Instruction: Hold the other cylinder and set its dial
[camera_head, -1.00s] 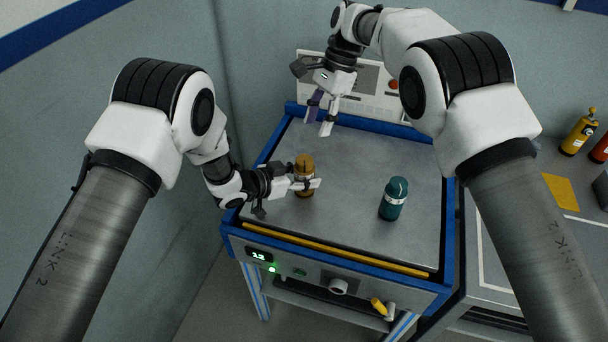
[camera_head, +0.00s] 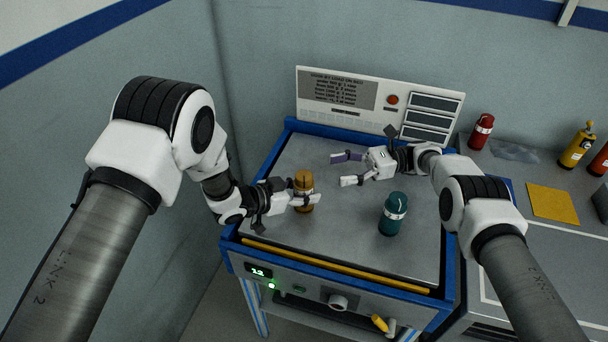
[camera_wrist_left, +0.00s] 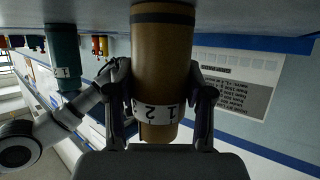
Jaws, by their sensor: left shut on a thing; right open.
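The brown cylinder (camera_head: 304,184) stands upright on the grey table top (camera_head: 300,236). My left gripper (camera_head: 308,200) is shut on it from the left. In the left wrist view, the brown cylinder (camera_wrist_left: 162,70) fills the middle between the fingers, and its white band shows the digits 1 and 2. The teal cylinder (camera_head: 392,218) stands upright, apart, to the right, with a white band around it; it also shows in the left wrist view (camera_wrist_left: 66,62). My right gripper (camera_head: 348,169) is open and empty, pointing left above the table behind the cylinders.
A green lit display (camera_head: 259,272) is on the front. The side bench at right holds a red bottle (camera_head: 482,132), a yellow bottle (camera_head: 577,146) and a yellow sheet (camera_head: 553,202).

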